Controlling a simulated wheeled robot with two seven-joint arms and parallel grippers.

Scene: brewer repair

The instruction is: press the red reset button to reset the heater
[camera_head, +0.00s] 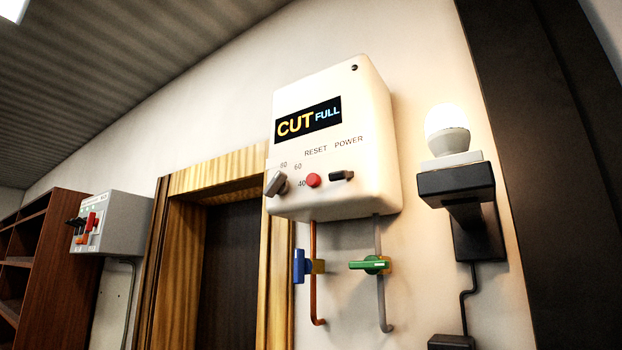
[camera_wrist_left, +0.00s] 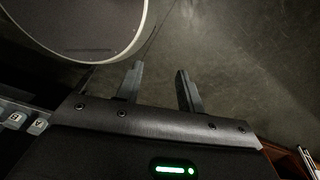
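The heater (camera_head: 335,140) is a white box on the wall in the head view, with a display (camera_head: 308,117) reading "CUT FULL". The red reset button (camera_head: 313,180) is on its lower front, under the word RESET. A grey dial (camera_head: 276,184) is to its left and a black power switch (camera_head: 342,175) to its right. Neither gripper shows in the head view. In the left wrist view my left gripper (camera_wrist_left: 158,85) has its two fingers apart with nothing between them, above a dark grey floor. My right gripper is not in view.
Below the heater are pipes with a blue valve handle (camera_head: 299,266) and a green one (camera_head: 370,265). A lit bulb (camera_head: 447,129) sits on a black bracket to the right. A switch box (camera_head: 112,223), a wooden door frame (camera_head: 172,260) and brown shelves (camera_head: 38,255) are to the left.

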